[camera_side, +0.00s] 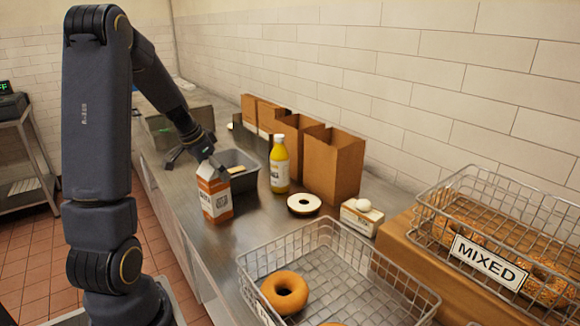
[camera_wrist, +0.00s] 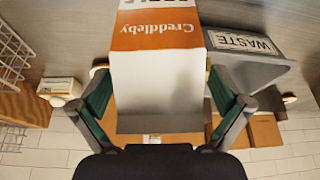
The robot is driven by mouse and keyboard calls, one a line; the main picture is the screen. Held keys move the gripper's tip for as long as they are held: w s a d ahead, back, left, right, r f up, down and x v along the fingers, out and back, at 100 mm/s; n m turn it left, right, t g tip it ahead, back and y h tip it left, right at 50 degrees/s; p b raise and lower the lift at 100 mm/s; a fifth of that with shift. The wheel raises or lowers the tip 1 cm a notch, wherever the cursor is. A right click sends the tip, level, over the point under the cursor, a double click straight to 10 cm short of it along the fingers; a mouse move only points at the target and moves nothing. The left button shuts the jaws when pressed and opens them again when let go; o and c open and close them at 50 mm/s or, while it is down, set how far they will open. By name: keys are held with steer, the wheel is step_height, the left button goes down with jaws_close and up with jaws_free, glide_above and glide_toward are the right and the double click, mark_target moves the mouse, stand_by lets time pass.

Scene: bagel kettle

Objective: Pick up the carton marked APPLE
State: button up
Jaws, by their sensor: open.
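An orange and white carton (camera_side: 214,192) stands upright on the steel counter in the side view. In the wrist view the carton (camera_wrist: 158,70) fills the middle, with "Creddleby" upside down on its orange band. Black lettering above the band is cut off by the frame edge and looks like part of APPLE. My gripper (camera_side: 194,160) is at the carton's top, on its far side in the side view. In the wrist view my gripper (camera_wrist: 160,88) is open, with one finger on each side of the carton. I cannot tell whether either finger touches it.
A grey bin (camera_side: 238,184) marked WASTE stands close behind the carton. A wire basket (camera_side: 340,262) with bagels is in front. Another basket (camera_side: 500,235) is marked MIXED.

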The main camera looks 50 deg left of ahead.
steer(key=c, duration=1.7)
steer(key=shift+c, duration=0.5)
steer(key=shift+r, duration=0.2)
